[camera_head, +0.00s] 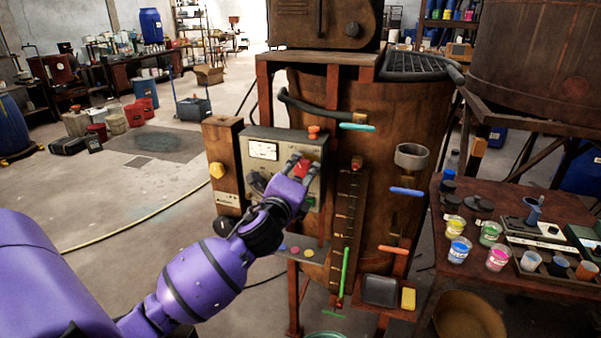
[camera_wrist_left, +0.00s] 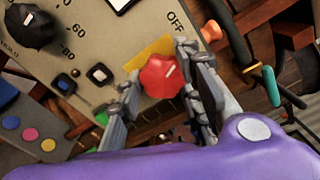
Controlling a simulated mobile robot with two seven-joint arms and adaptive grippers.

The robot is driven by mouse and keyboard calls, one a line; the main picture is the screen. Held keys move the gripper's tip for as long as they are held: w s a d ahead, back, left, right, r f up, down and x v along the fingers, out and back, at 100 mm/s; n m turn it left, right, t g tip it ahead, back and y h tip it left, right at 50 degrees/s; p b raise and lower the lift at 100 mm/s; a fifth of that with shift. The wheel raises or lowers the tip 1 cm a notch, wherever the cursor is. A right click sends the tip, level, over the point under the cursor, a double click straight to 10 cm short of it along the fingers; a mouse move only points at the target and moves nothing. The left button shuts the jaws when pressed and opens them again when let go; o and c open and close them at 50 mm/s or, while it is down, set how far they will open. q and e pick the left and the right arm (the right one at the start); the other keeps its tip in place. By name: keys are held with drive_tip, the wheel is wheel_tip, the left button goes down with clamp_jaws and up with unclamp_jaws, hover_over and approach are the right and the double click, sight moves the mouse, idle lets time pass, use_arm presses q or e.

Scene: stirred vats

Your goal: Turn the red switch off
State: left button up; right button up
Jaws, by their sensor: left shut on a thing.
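The red switch (camera_head: 301,167) is a red knob on the front of a grey control panel (camera_head: 283,148) on the vat stand. In the left wrist view the red switch (camera_wrist_left: 161,77) shows a white mark pointing to its upper right, over a yellow plate (camera_wrist_left: 150,55), with the word OFF printed above and to the right. My left gripper (camera_head: 301,170) is at the panel, its fingers on either side of the red switch. In the left wrist view the left gripper (camera_wrist_left: 158,80) is shut on it. My right gripper is not in view.
A black knob (camera_wrist_left: 33,27) and small black switches (camera_wrist_left: 98,74) sit beside the red switch on the panel. An orange-red button (camera_head: 313,131) stands on the panel's top. Colored-handled valves, such as the blue handle (camera_head: 407,191), are to the right. A table with paint cups (camera_head: 458,250) stands further right.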

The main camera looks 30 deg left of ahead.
use_arm(q)
drive_tip(key=n, duration=0.1)
drive_tip(key=f+n, duration=0.1)
drive_tip(key=n, duration=0.1)
drive_tip(key=shift+n, duration=0.8)
drive_tip(key=shift+d+f, duration=0.1)
drive_tip(key=shift+f, duration=0.05)
drive_tip(key=o, duration=1)
drive_tip(key=shift+o, duration=0.2)
drive_tip(key=shift+r, duration=0.4)
drive_tip(key=shift+s, duration=0.15)
drive_tip(key=v, duration=1.1)
drive_tip(key=shift+s, duration=0.4)
drive_tip(key=shift+f, duration=0.1)
